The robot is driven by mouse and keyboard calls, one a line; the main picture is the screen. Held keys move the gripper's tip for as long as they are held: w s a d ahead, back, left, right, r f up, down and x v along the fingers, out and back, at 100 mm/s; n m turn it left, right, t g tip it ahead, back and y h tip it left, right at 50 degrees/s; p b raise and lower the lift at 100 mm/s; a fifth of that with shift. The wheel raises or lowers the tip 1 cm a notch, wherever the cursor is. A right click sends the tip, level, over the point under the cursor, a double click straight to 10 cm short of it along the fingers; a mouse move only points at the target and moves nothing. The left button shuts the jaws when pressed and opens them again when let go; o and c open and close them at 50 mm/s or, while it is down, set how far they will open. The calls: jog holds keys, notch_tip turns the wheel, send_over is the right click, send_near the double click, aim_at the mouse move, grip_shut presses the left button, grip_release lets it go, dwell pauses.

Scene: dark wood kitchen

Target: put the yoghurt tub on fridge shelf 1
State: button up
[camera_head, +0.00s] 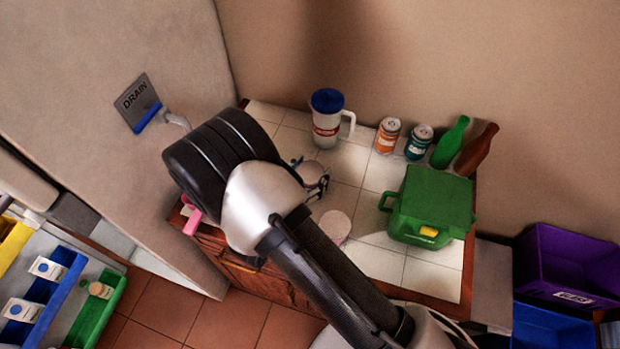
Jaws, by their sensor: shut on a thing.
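My gripper (316,184) is over the tiled counter, partly hidden behind my own arm. Its dark fingers are around a small pale round tub (308,171), which looks like the yoghurt tub; its label cannot be read. I cannot tell whether the tub still touches the counter. A second pale round item (335,226) stands on the counter nearer to me, partly beside my arm. No shelf clearly marked as fridge shelf 1 can be made out.
On the counter (390,263) stand a white jug (327,128) with blue lid, two cans (387,136), green and brown bottles (451,143) and a green box (432,205). Purple (570,262) and blue crates are right. Blue and green trays (98,310) are lower left.

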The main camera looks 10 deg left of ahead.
jog(key=c, duration=0.5)
